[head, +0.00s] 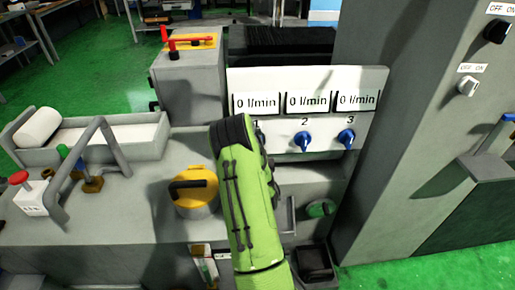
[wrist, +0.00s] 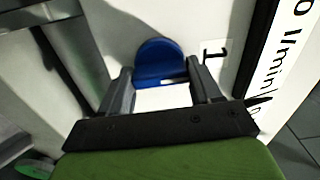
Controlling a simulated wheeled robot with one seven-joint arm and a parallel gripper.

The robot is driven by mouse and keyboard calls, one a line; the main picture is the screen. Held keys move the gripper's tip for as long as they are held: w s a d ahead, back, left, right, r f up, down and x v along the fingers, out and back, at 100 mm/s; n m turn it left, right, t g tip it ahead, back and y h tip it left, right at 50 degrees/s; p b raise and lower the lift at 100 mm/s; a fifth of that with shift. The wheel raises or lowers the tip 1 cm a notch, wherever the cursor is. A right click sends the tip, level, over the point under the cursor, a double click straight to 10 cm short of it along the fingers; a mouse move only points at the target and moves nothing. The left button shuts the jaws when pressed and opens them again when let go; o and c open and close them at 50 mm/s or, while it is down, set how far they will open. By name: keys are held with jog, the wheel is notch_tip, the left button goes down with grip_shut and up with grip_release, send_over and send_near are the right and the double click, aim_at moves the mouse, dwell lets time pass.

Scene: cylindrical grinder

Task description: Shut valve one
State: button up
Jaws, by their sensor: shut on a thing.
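Valve one's blue knob (wrist: 160,58) shows in the wrist view, on a pale panel. My gripper (wrist: 160,80) has one finger on each side of it and is shut on the knob. In the head view my green arm hides this knob; only part of the label 1 shows beside the arm. The display above it (head: 257,102) reads 0 l/min. Valve two's blue knob (head: 301,141) and valve three's blue knob (head: 346,138) sit to the right, under displays that also read 0 l/min.
A yellow-topped cylinder with a black handle (head: 196,192) stands left of my arm. A bent grey rail (head: 108,145) and a red button box (head: 30,192) are further left. A tall grey cabinet (head: 405,110) stands right of the valve panel (head: 375,82).

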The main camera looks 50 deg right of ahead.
jog(key=shift+f+m, duration=0.1)
jog(key=shift+m, duration=0.4)
jog(key=o, duration=1.1)
jog(key=shift+c, duration=0.2)
